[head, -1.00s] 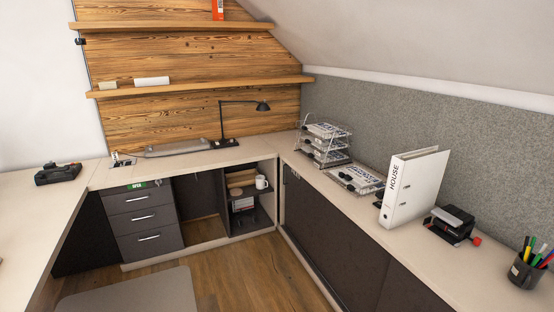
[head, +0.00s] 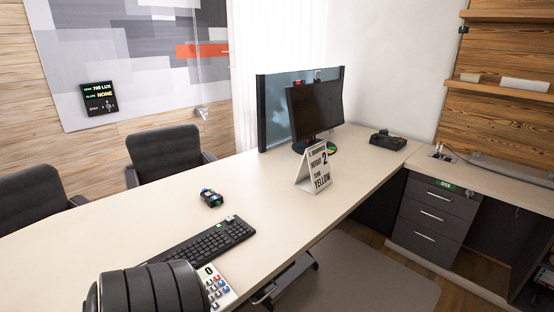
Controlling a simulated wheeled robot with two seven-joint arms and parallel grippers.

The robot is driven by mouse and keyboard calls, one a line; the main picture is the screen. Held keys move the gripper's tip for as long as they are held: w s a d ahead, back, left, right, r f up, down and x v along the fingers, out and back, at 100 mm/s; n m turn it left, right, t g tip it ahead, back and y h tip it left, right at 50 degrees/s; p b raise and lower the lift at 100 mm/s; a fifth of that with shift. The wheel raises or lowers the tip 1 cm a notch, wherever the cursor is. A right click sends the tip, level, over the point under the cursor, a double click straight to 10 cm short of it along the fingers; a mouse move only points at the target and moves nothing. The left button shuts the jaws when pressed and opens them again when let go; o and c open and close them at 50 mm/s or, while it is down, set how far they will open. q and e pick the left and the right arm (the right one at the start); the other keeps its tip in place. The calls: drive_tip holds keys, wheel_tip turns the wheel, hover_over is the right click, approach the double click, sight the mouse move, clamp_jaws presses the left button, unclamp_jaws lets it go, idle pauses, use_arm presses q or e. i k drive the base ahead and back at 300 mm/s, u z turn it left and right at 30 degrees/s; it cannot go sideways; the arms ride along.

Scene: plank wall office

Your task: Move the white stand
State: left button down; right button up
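A white stand (head: 316,166) shaped like a folded tent card stands upright on the light desk (head: 190,195), in front of the monitor. Its face carries dark printed text, including a large 2 and the word YELLOW. Neither of my grippers shows in the head view, so I cannot see whether they are open or shut. Nothing is touching the stand.
A keyboard (head: 213,243), a calculator (head: 217,286) and a small dark device (head: 211,198) lie on the desk. A dark monitor (head: 315,108) stands behind the stand. A black device (head: 387,139) sits to the right. Office chairs (head: 166,152) stand beyond the desk.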

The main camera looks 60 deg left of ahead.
sight(314, 174)
drive_tip(key=u, duration=0.15)
drive_tip(key=i, duration=3.6)
drive_tip(key=u, duration=2.2)
